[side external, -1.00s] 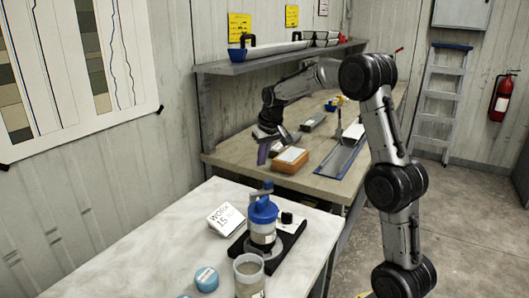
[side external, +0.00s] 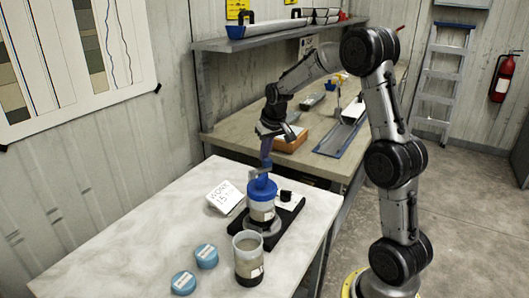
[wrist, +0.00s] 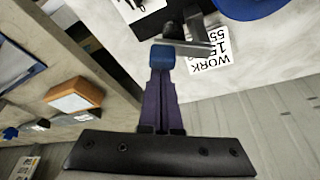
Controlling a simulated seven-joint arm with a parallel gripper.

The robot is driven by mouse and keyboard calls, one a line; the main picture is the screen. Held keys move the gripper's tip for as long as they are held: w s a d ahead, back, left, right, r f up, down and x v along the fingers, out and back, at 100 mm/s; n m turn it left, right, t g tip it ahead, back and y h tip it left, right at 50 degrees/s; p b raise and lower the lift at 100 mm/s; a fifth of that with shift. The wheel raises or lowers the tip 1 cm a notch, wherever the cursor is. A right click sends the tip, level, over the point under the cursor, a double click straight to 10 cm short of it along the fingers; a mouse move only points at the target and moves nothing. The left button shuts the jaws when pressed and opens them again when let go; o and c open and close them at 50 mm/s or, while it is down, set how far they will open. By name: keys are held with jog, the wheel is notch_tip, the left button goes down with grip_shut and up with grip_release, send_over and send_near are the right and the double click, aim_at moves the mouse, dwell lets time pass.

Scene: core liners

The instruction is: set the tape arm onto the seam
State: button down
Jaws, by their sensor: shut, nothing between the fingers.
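The blue-capped core liner (side external: 262,200) stands upright on a black stand (side external: 288,225) on the pale table. Its blue cap also shows at the top of the wrist view (wrist: 245,8). The tape arm, a grey bar (wrist: 188,47) with a blue end block (wrist: 162,57), lies above the stand beside the cap. My gripper (side external: 266,163) points down just above the cap. In the wrist view its purple fingers (wrist: 160,78) are shut and empty, tips right at the blue block. I cannot tell whether they touch it. The seam is not distinguishable.
An open clear jar (side external: 248,260) stands in front of the liner, with blue lids (side external: 206,256) to its left. A white work card (side external: 225,197) lies left of the stand. The back bench holds an orange-brown box (side external: 291,141) and a blue tray (side external: 341,138). The table's left part is clear.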

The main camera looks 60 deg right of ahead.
aim_at(270, 162)
jog(key=shift+s+a+m, duration=0.15)
jog(key=shift+s+m, duration=0.2)
jog(key=shift+m, duration=0.35)
jog(key=shift+s+a+m+h, duration=0.15)
jog(key=shift+s+m+h, duration=0.25)
jog(key=shift+m, duration=0.3)
jog(key=m, duration=0.1)
jog(key=s+a+m+g, duration=0.1)
jog(key=m, duration=0.1)
jog(key=shift+s+m+h, duration=0.1)
jog(key=shift+m+h, duration=0.2)
jog(key=shift+h, duration=0.1)
jog(key=m, duration=0.1)
jog(key=s+a+m+g, duration=0.1)
jog(key=m, duration=0.1)
jog(key=shift+a+m+g, duration=0.25)
jog(key=shift+m+g, duration=0.05)
jog(key=shift+s+a, duration=0.15)
jog(key=shift+a, duration=0.05)
jog(key=shift+a, duration=0.15)
